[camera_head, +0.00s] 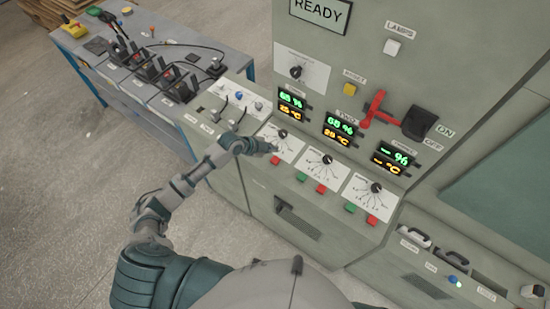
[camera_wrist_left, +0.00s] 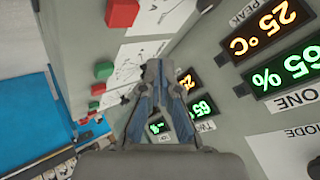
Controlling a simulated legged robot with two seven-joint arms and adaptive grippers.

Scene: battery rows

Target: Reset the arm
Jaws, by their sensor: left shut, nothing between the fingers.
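My left arm reaches up from the bottom of the head view. Its gripper (camera_head: 272,148) is over the left part of the sloped control panel, near the leftmost dial plate (camera_head: 283,142). In the left wrist view the gripper's fingers (camera_wrist_left: 154,66) are together with nothing between them. They are in front of the panel's dial plates and displays; I cannot tell whether they touch the panel. My right gripper is not in view.
The grey cabinet has lit displays (camera_head: 343,128), a red lever (camera_head: 373,109) and red and green buttons (camera_head: 303,176). A bench (camera_head: 160,100) with several black switches stands at the left. The floor (camera_head: 60,200) at the left is clear.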

